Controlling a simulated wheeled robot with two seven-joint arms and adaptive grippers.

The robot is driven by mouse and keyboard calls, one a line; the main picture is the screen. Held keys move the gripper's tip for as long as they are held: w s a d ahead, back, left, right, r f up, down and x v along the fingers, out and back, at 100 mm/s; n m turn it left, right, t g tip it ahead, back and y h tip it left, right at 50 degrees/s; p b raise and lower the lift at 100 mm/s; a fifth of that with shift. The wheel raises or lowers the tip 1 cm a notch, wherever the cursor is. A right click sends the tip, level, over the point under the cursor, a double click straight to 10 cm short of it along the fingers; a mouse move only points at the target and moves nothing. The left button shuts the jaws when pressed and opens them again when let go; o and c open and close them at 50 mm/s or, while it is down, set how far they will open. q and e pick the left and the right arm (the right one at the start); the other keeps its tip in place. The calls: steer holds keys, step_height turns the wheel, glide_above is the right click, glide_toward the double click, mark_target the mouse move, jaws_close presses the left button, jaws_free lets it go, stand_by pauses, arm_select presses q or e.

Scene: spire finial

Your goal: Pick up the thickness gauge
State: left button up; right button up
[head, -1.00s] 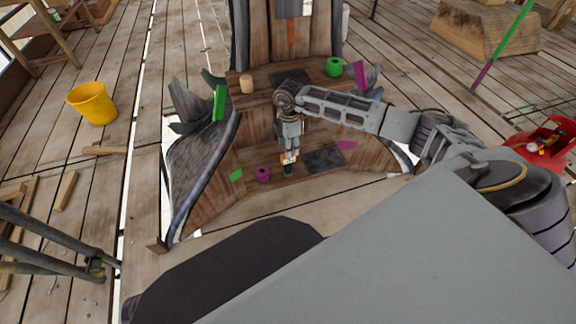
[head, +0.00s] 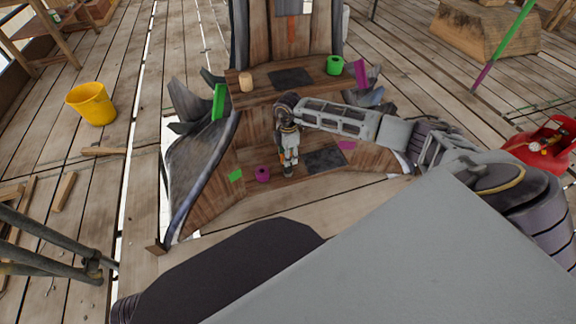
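My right arm reaches in from the right, and its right gripper (head: 288,172) points down over the lower wooden shelf (head: 308,176) of the spire piece. The fingertips are small and dark, and I cannot tell whether they are open or shut. A small orange thing (head: 282,158) shows just left of the fingers, mostly hidden behind the gripper. It may be the thickness gauge, but it is too small and covered to tell. I cannot make out the gauge for sure anywhere else. My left gripper is not in view.
A magenta roll (head: 262,174) stands left of the gripper, and a dark pad (head: 325,160) lies right of it. The upper shelf holds a wooden cylinder (head: 246,82), a dark pad (head: 291,78) and a green roll (head: 334,65). A yellow bucket (head: 92,104) stands left.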

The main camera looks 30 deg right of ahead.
steer(key=shift+f, duration=0.25)
steer(key=shift+c, duration=0.5)
jaws_close()
